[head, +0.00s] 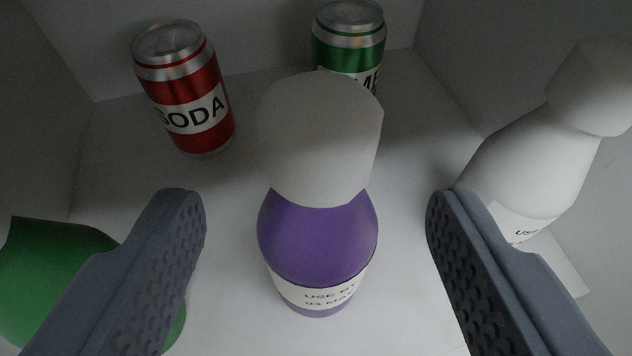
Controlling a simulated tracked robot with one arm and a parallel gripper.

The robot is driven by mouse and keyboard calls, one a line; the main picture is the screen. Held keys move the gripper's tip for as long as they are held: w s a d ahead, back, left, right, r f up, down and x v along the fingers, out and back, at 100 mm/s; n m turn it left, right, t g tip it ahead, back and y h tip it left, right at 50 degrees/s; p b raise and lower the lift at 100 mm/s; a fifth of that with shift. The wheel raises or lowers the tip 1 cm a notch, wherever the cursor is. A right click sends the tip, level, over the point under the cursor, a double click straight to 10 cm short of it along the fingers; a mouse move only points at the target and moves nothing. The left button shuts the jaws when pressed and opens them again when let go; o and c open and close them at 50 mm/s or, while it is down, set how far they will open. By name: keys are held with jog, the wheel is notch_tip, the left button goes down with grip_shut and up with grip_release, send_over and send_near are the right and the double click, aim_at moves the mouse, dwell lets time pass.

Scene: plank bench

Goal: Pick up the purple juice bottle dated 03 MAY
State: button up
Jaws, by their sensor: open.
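The purple juice bottle (318,240) stands upright in the middle of the head view. It has a large white cap and a white label reading "USE BY 03 MAY", the last letter partly unclear. My gripper (316,205) is open, with one grey finger to the left of the bottle and one to the right. There are visible gaps between the fingers and the bottle, and neither finger appears to touch it.
A red soda can (184,90) stands behind left, and a green can (348,45) behind the bottle, partly hidden. A white bottle (530,160) is at right, its date unreadable. A green object (50,280) is at left behind my finger. White walls enclose the space.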

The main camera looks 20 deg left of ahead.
aim_at(316, 129)
jog(key=shift+w+a, duration=0.25)
jog(key=shift+w, duration=0.75)
jog(key=shift+x, duration=2.55)
grip_shut()
